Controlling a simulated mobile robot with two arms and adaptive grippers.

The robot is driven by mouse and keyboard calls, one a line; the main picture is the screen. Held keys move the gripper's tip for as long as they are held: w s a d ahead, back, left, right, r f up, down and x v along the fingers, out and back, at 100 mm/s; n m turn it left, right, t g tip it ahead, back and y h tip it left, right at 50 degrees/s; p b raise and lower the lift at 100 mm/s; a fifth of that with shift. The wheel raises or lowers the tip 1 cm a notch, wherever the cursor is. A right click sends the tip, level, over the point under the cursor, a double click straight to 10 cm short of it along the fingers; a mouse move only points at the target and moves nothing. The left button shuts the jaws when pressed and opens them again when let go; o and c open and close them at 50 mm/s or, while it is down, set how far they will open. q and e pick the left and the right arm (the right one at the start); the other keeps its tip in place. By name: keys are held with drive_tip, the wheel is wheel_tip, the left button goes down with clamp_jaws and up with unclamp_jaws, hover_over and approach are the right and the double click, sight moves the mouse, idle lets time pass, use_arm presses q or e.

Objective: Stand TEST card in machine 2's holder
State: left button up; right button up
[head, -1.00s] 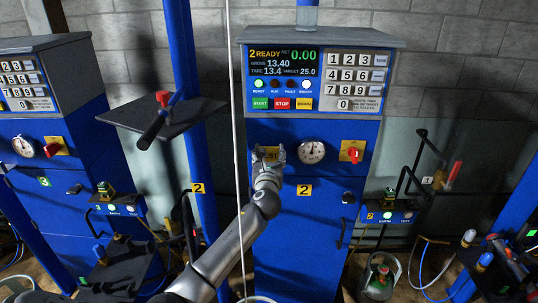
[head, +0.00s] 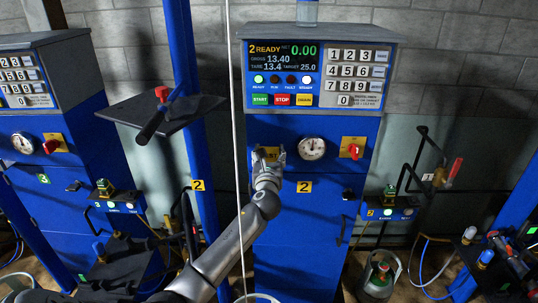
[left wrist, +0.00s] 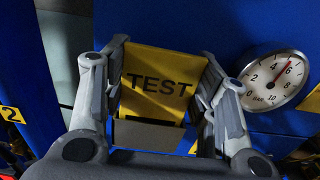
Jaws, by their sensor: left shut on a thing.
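The yellow TEST card (left wrist: 158,82) stands upright between the fingers of my left gripper (left wrist: 163,62) in the left wrist view, its lettering facing the camera. In the head view the left gripper (head: 268,160) is at the blue front of machine 2 (head: 335,230), left of the round gauge (head: 312,148). Part of the yellow card (head: 271,152) shows there between the fingers. A grey piece (left wrist: 148,136) covers the card's lower edge; I cannot tell whether it is the holder. My right gripper is not in view.
A red knob on a yellow plate (head: 353,147) is right of the gauge. A thin pale cable (head: 236,130) hangs left of the gripper. A green cylinder (head: 379,276) stands on the floor at right.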

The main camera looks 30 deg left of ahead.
use_arm(q)
drive_tip(key=shift+f, duration=0.2)
drive_tip(key=o, duration=1)
drive_tip(key=shift+o, duration=0.2)
drive_tip(key=v, duration=1.2)
